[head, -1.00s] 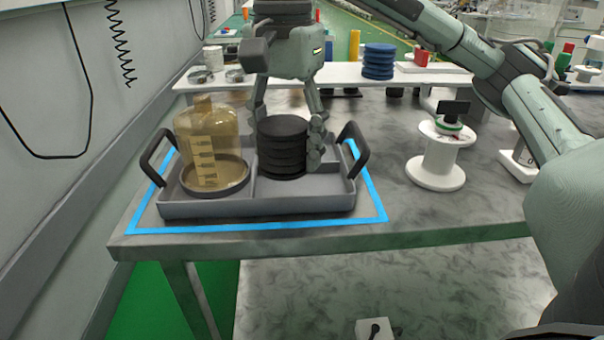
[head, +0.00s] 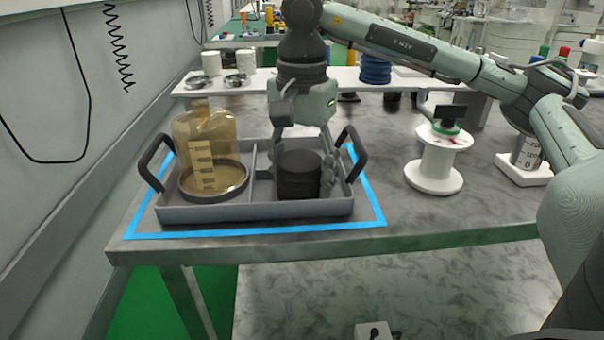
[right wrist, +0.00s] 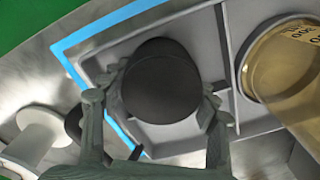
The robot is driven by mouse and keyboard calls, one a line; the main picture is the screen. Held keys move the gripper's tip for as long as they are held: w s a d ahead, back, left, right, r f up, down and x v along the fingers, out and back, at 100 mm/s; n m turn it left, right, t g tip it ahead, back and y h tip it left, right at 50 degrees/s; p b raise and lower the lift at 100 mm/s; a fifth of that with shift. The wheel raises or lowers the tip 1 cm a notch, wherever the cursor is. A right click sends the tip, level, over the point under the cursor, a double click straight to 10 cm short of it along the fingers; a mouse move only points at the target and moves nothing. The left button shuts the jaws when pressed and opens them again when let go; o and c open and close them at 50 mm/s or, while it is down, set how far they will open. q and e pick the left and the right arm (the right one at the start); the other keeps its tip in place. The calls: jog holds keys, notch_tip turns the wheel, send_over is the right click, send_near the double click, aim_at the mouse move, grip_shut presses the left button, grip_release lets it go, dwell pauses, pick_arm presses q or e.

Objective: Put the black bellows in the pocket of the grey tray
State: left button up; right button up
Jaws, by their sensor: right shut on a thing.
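The black bellows (head: 299,176) is a short ribbed cylinder, upright in the right-hand pocket of the grey tray (head: 247,210). It also shows from above in the right wrist view (right wrist: 160,78), with bare pocket floor around it. My right gripper (head: 303,180) reaches down from above and is shut on the bellows, a finger on each side; its fingers also show in the right wrist view (right wrist: 153,108). Whether the bellows' underside touches the pocket floor is hidden by the front wall. My left gripper is not in view.
An amber jar (head: 209,150) stands in the tray's left pocket. Black handles (head: 357,155) rise at both tray ends, and blue tape (head: 250,233) frames the tray. A white spool (head: 435,165) stands to the right. A white shelf (head: 250,84) with several items lies behind.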

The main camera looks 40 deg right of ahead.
aim_at(301, 157)
jog(key=shift+f, duration=0.1)
jog(key=o, duration=0.9)
jog(key=shift+r+p, duration=0.3)
notch_tip(301, 157, up, 7)
jog(key=shift+r, duration=0.2)
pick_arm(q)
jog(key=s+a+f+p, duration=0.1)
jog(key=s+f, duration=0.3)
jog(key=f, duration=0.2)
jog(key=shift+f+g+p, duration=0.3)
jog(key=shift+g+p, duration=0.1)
pick_arm(e)
notch_tip(301, 157, up, 4)
jog(key=shift+r, duration=0.2)
